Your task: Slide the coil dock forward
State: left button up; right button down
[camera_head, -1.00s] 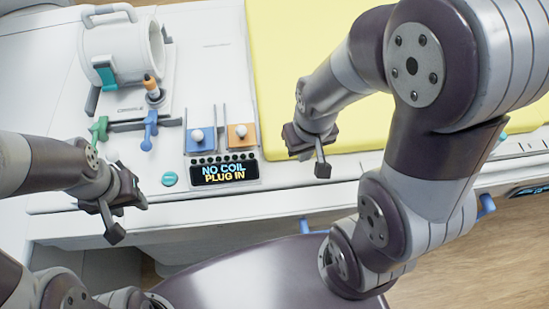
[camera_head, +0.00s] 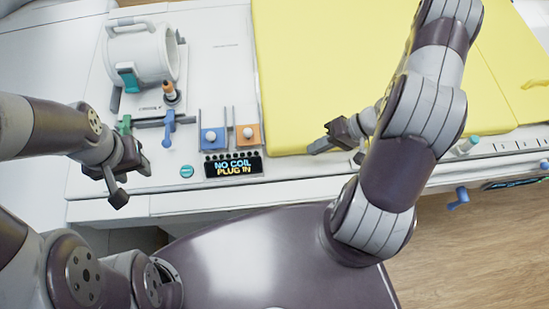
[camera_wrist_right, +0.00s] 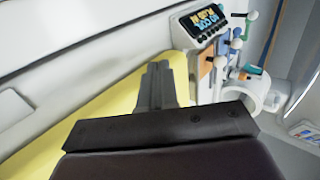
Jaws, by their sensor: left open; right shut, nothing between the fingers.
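The white ring-shaped coil (camera_head: 138,55) with a teal clip stands on a flat white dock plate (camera_head: 150,101) at the back left of the console. A blue handle (camera_head: 169,128) and a green handle (camera_head: 124,125) are at a dark rail in front of the plate. My left gripper (camera_head: 132,181) is open and empty, near the console's front edge, apart from these handles. My right gripper (camera_head: 322,146) is shut and empty, over the front edge of the yellow pad; its closed fingers show in the right wrist view (camera_wrist_right: 155,87).
The yellow pad (camera_head: 310,70) fills the back middle and right. Blue (camera_head: 213,139) and orange (camera_head: 247,135) sliders with white knobs stand behind a display (camera_head: 233,166) reading "NO COIL PLUG IN". A blue knob (camera_head: 458,198) sticks out at the front right.

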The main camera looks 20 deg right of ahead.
jog(key=shift+f, duration=0.1)
send_near(274, 167)
jog(key=x, duration=0.4)
jog(key=shift+p, duration=0.35)
jog(key=a, duration=0.1)
jog(key=a+p, duration=0.1)
jog(key=a, duration=0.1)
jog(key=shift+w+a+f, duration=0.15)
jog(key=shift+w+a, duration=0.05)
jog(key=shift+w, duration=0.05)
jog(key=shift+a+p, duration=0.3)
jog(key=shift+a, duration=0.1)
jog(key=shift+w+f, duration=0.1)
jog(key=shift+a, duration=0.1)
